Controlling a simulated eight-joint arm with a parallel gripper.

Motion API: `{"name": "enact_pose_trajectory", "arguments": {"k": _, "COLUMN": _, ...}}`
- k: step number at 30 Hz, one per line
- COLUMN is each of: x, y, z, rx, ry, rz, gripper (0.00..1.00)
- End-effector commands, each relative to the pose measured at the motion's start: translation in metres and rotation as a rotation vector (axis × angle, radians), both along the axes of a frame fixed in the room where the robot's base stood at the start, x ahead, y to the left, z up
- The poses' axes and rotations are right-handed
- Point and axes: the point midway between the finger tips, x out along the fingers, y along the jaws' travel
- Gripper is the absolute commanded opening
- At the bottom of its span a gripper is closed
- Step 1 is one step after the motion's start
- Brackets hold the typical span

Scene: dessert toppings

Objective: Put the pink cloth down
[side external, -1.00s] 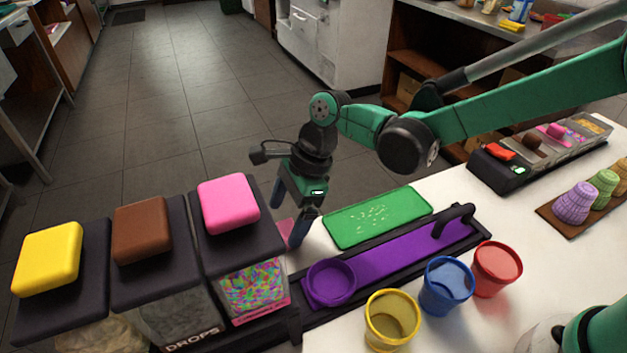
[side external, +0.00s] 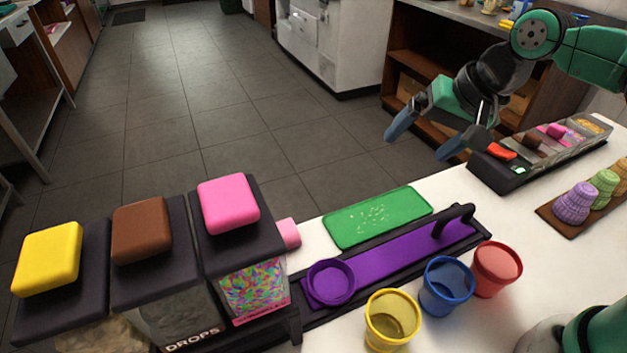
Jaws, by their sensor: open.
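A small pink piece (side external: 289,233), which looks like the pink cloth, rests on the white counter just right of the pink-topped dispenser. The dispenser hides part of it. My gripper (side external: 422,147) is open and empty, its two blue-grey fingers spread apart. It is up in the air at the upper right, well away from the pink cloth, beyond the green mat and left of the black topping box.
A green mat (side external: 378,216) lies behind the purple tray (side external: 400,262), which has a black handle and a purple ring. Yellow (side external: 392,318), blue (side external: 447,286) and red (side external: 496,269) cups stand in front. Three dispensers (side external: 240,240) fill the left. A topping box (side external: 510,180) stands at right.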

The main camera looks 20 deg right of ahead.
Motion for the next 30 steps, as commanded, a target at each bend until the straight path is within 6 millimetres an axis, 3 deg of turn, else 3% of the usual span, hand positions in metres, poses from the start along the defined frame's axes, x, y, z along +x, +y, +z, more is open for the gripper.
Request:
{"name": "enact_pose_trajectory", "arguments": {"k": 3, "x": -0.020, "y": -0.028, "z": -0.006, "rx": -0.193, "ry": -0.116, "rz": 0.194, "gripper": 0.90}}
{"name": "enact_pose_trajectory", "arguments": {"k": 9, "x": -0.034, "y": -0.048, "z": -0.014, "rx": -0.397, "ry": -0.198, "rz": 0.386, "gripper": 0.90}}
{"name": "enact_pose_trajectory", "arguments": {"k": 30, "x": -0.036, "y": -0.050, "z": -0.015, "rx": -0.423, "ry": -0.206, "rz": 0.414, "gripper": 0.90}}
